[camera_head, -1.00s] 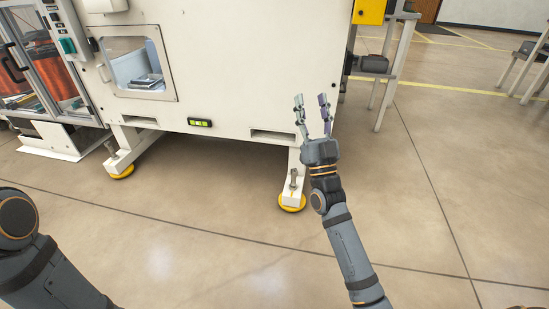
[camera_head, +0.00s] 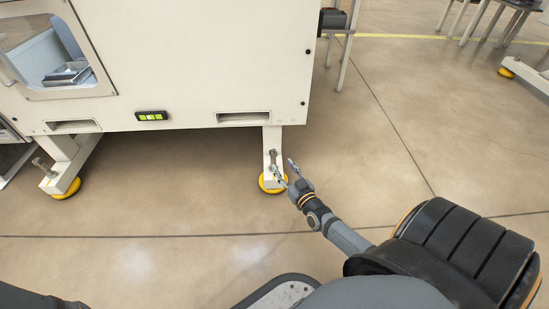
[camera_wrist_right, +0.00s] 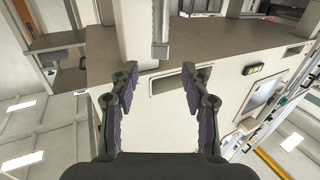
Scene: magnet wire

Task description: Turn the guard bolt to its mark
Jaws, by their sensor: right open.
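A grey bolt (camera_head: 273,157) stands upright on the white right leg of the machine, above a yellow foot pad (camera_head: 273,181). I cannot tell for certain that it is the guard bolt, and I can make out no mark. My right gripper (camera_head: 284,168) is open and empty, just in front of and to the right of this bolt. In the right wrist view the open fingers (camera_wrist_right: 160,72) point toward a grey bolt shaft (camera_wrist_right: 161,25), which lies ahead, roughly centred between them and apart from them. My left gripper is not in view.
The white machine (camera_head: 200,60) fills the upper left, with a yellow-green level (camera_head: 151,116) on its lower edge. Another bolted leg stands on a yellow pad (camera_head: 66,189) at left. A bench (camera_head: 340,35) stands behind at right. The floor (camera_head: 400,130) at right is open.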

